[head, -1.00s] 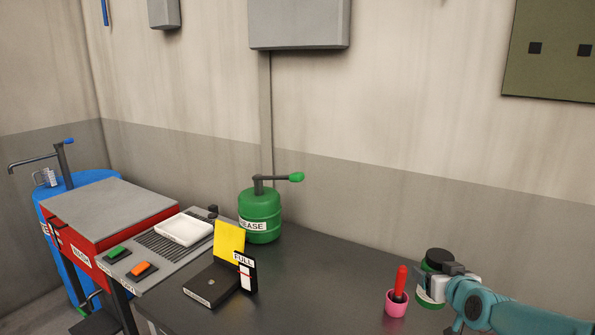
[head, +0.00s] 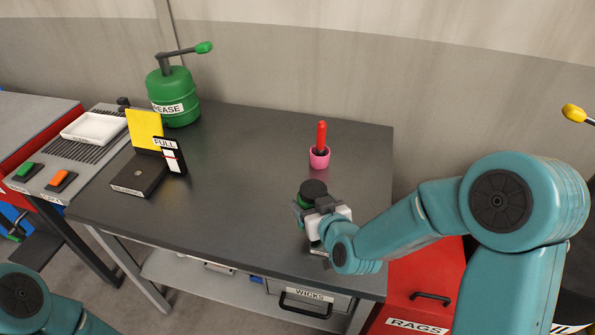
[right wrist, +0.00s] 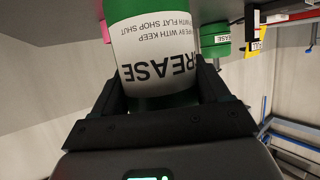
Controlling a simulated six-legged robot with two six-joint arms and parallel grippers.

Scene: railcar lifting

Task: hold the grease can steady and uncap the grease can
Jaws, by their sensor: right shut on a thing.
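The grease can (right wrist: 160,50) fills the middle of the right wrist view, with a white label reading GREASE and a green band. My right gripper (right wrist: 165,95) is shut on it, one finger on each side. In the head view the can's black cap (head: 314,188) is on top, over a green rim, and the can looks roughly upright. The right gripper (head: 318,207) and wrist hide most of its body there. It is over the front right part of the table; whether it touches the table I cannot tell. My left arm shows at the bottom left, but its gripper is out of view.
The dark table (head: 240,190) is clear in its middle. A pink cup (head: 319,160) with a red-handled tool stands behind the can. A green grease pump (head: 172,95), a yellow-backed FULL stand (head: 145,130) and a white tray (head: 93,128) are at left. A red RAGS bin (head: 420,270) is at right.

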